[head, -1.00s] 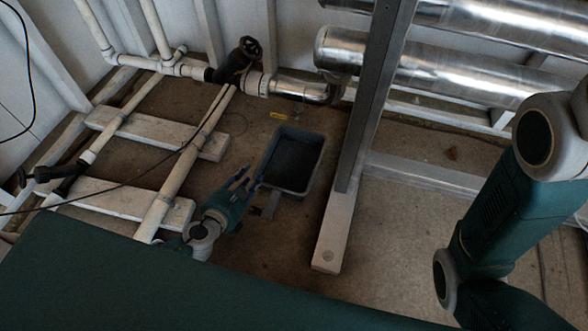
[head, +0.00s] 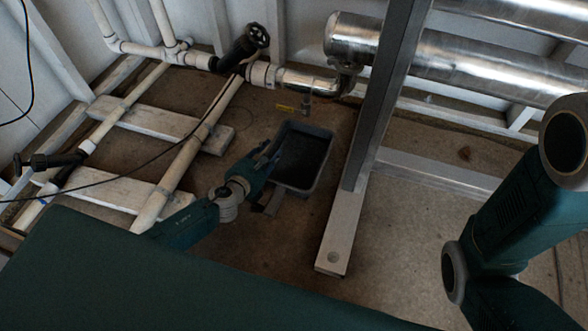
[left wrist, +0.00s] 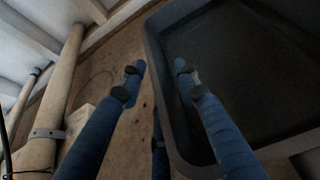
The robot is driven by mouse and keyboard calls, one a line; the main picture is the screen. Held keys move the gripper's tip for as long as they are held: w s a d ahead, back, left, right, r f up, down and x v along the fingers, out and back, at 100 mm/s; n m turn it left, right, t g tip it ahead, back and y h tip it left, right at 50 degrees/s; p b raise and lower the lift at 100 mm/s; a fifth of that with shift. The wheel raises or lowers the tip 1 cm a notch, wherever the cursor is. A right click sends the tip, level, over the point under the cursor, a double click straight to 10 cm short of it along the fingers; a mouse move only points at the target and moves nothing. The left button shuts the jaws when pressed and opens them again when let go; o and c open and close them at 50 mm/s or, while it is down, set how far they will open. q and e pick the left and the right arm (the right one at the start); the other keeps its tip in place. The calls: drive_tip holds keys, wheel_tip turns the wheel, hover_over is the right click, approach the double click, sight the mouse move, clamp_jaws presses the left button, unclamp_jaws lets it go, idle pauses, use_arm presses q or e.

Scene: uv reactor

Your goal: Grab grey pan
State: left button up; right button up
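The grey pan (head: 301,158) is a rectangular open tray on the brown floor, left of the metal upright in the head view. It also shows in the left wrist view, where its near side wall (left wrist: 164,85) runs up the picture. My left gripper (head: 268,153) is at the pan's left edge, pointing at its rim. In the left wrist view the gripper (left wrist: 158,72) is open, with one finger left of the pan's wall and the other over the pan's inside. Nothing is between the fingers but the wall's edge; I cannot tell whether they touch it. My right gripper is out of view.
A grey metal upright with a white foot (head: 333,245) stands close right of the pan. White pipes (head: 190,146) on wooden beams lie to the left. A black-handled valve (head: 244,45) and steel cylinders (head: 460,60) are behind.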

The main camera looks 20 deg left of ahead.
use_arm(q)
clamp_jaws()
drive_tip(key=shift+w+r, duration=0.15)
drive_tip(key=shift+r, duration=0.1)
